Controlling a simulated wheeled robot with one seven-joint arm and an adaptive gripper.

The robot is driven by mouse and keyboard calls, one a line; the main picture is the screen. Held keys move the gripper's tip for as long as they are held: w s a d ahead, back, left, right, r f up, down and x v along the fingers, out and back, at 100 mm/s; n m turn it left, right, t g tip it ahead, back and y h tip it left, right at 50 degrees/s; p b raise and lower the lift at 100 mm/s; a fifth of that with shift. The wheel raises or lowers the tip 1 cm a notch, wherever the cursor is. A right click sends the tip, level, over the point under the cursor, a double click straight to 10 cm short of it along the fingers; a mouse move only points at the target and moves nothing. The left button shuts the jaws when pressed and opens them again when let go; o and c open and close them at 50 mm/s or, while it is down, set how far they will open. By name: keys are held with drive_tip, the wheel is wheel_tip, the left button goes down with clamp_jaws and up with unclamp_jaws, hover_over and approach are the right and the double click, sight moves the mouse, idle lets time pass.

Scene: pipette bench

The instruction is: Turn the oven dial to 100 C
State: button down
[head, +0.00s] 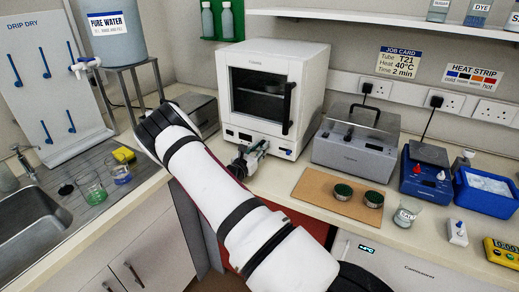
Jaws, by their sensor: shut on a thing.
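The white oven (308,62) stands on the bench at the back, with its dark-windowed door closed and its control strip along the bottom front. My gripper (262,147) reaches in from the left and is at the right half of that strip. Its fingers are shut on the oven dial, which they mostly hide. I cannot read the dial's setting or any scale marks. A small display shows at the left of the strip, too small to read.
A grey lidded machine (352,149) stands close to the oven's right. A brown board (311,190) with two green-topped round pots lies in front of it. A job card (398,62) on the wall reads tube T21, heat 40°C, time 2 min.

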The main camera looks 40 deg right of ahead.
drive_tip(key=c, duration=1.4)
unclamp_jaws()
drive_tip(key=shift+o, duration=0.2)
drive_tip(key=v, duration=1.2)
